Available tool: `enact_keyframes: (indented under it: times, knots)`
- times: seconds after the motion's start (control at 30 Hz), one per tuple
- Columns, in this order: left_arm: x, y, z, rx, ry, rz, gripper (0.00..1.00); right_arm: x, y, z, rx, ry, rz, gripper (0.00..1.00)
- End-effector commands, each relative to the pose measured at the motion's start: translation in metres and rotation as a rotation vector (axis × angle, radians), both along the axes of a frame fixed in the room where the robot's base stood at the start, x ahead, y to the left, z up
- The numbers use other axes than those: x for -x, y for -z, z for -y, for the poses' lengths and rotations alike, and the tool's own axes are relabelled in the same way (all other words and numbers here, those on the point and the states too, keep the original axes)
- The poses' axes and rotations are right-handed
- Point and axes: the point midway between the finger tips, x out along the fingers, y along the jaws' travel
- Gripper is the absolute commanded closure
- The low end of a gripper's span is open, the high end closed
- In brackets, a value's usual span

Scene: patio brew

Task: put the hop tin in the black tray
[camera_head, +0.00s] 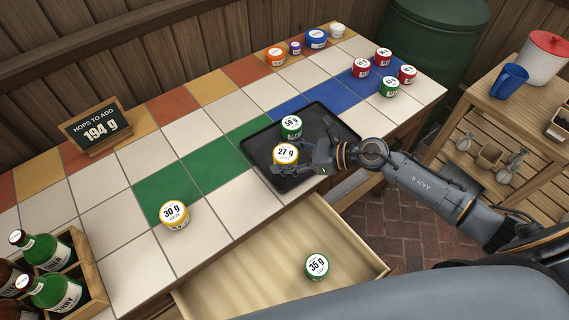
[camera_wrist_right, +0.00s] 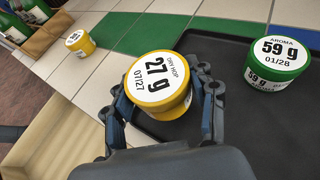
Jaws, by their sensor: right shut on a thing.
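A yellow hop tin (camera_head: 286,154) marked 27 g is between the fingers of my right gripper (camera_head: 306,164), which is shut on it over the near left part of the black tray (camera_head: 340,126). The tin also shows in the right wrist view (camera_wrist_right: 158,84); I cannot tell whether its base touches the tray. A green tin (camera_head: 291,127) marked 59 g stands in the tray just behind it. Another yellow tin (camera_head: 174,214), marked 30 g, stands on the tiles to the left. A green 35 g tin (camera_head: 317,266) lies in the open drawer. My left gripper is out of view.
The open drawer (camera_head: 235,270) juts out below the counter's front edge. A sign (camera_head: 97,128) reads 194 g. Red and green tins (camera_head: 383,56) stand at the right rear. A bottle crate (camera_head: 88,275) stands at the left. The tray's right part is bare.

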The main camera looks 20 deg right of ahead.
Motion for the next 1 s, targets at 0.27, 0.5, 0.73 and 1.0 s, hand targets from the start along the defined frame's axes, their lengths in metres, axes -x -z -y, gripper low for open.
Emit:
enact_keyframes:
  times: [0.27, 0.5, 0.73, 1.0]
  knots:
    - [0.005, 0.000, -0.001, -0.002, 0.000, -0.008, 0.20, -0.008, 0.029, 0.000, -0.003, 0.002, -0.005, 0.74]
    - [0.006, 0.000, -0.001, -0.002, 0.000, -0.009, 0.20, -0.008, 0.040, 0.000, 0.000, 0.000, 0.001, 0.74]
    - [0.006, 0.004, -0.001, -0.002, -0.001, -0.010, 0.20, -0.008, 0.043, 0.000, 0.001, 0.000, 0.001, 0.74]
    - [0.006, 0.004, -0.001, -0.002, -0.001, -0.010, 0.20, -0.008, 0.043, 0.000, 0.000, 0.000, 0.000, 0.34]
